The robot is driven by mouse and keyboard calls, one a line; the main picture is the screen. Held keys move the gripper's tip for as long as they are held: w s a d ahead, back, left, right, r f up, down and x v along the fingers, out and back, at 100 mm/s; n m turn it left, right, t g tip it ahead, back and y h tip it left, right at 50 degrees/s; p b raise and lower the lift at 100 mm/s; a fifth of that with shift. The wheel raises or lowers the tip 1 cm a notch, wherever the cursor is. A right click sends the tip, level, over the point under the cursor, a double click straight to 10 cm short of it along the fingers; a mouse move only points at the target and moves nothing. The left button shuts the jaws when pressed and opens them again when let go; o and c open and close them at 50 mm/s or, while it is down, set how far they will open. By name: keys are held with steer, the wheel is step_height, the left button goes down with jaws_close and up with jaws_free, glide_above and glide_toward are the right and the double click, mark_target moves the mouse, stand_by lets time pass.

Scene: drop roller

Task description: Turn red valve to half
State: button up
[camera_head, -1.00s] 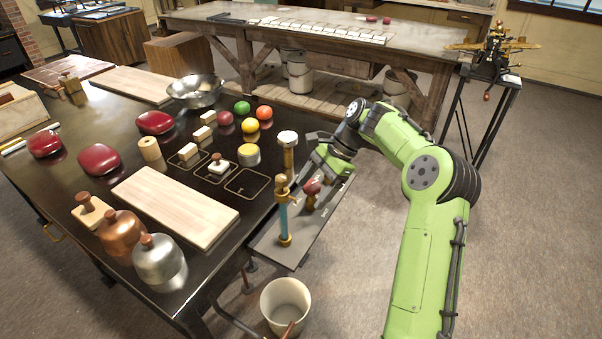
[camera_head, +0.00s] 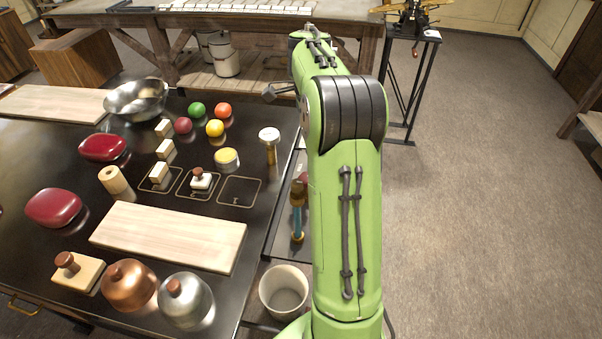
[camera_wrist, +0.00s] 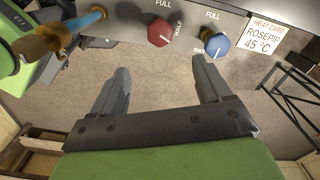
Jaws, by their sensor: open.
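The red valve (camera_wrist: 160,31) is a round knob on the grey panel at the top of the wrist view. A FULL label is above it and a HALF label at its right. A small pale mark shows at its lower right. A blue valve (camera_wrist: 218,46) sits to its right, with FULL and SHUT labels. My gripper (camera_wrist: 160,64) is open and empty, its fingers pointing at the panel, with the red valve ahead between their lines and not touched. In the head view my green arm hides most of the gripper and the panel front.
A brass and blue pipe (camera_wrist: 42,42) stands left of the valves; it also shows in the head view (camera_head: 297,212). A heat card (camera_wrist: 264,38) reads ROSEPIP 45 °C. A white bucket (camera_head: 284,290) stands below. The black table (camera_head: 60,150) at left is crowded. Floor at right is clear.

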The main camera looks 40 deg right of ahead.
step_height(320, 180, down, 13)
steer(key=b, duration=0.3)
steer(key=shift+w+a+f, duration=0.15)
steer(key=shift+f, duration=0.05)
steer(key=c, duration=1)
steer(key=n+p, duration=0.1)
steer(key=n, duration=0.1)
steer(key=shift+r+n, duration=0.15)
steer(key=shift+n, duration=0.25)
steer(key=shift+n+p, duration=0.35)
steer(key=shift+n, duration=0.65)
steer(key=o, duration=1)
step_height(320, 180, up, 16)
steer(key=p, duration=0.3)
steer(key=shift+f+p, duration=0.2)
steer(key=shift+p, duration=0.1)
